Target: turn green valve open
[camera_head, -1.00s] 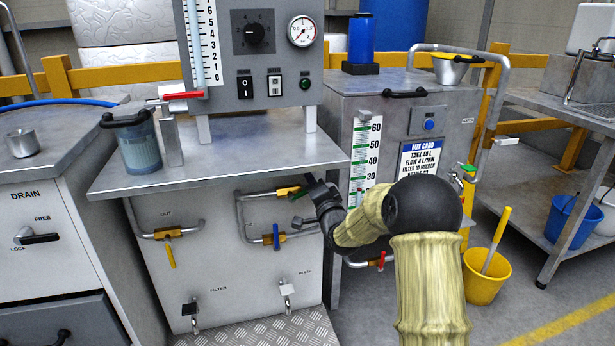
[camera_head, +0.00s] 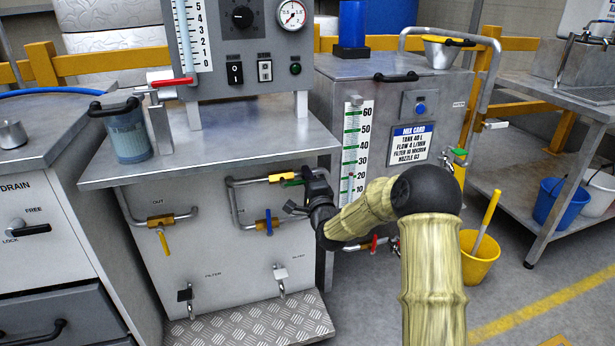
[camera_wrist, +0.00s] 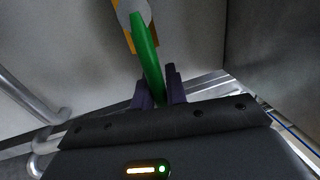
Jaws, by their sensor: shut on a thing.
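The green valve handle (camera_wrist: 150,55) runs down from its yellow fitting in the wrist view, with its lower end between my two fingers. My gripper (camera_wrist: 158,92) is shut on this handle. In the head view, the yellow fitting (camera_head: 281,178) sits on the upper pipe of the cabinet front. Only a small part of the green handle (camera_head: 292,183) shows beside my gripper (camera_head: 304,182). My dark gripper and wrist hide the rest of it.
A blue valve handle (camera_head: 268,222) hangs just below and left. A red handle (camera_head: 374,243) is beyond my forearm, low on the right. The steel worktop (camera_head: 215,150) overhangs above my gripper. A treadplate step (camera_head: 250,322) lies at the cabinet's foot.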

